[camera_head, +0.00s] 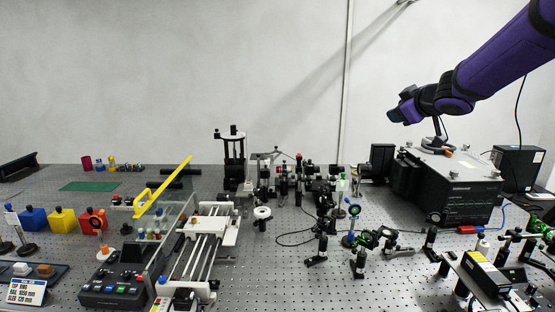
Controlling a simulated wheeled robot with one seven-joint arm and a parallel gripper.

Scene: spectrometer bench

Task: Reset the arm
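My arm, in a purple sleeve, reaches in from the upper right of the head view. My gripper (398,116) is at its end, in the air above the bench and to the upper left of the black spectrometer box (462,190). It appears as a dark shape with a bluish tip. It looks clear of the things on the bench. The fingers are too small and dark to tell whether they are open or shut. No held object can be made out.
The perforated optical bench (340,285) is crowded with black optical mounts (323,245) in the middle. A linear rail stage (205,250) and a control box (115,290) stand at the left front. Blue, yellow and red blocks (62,220) sit at far left. The air before the wall is free.

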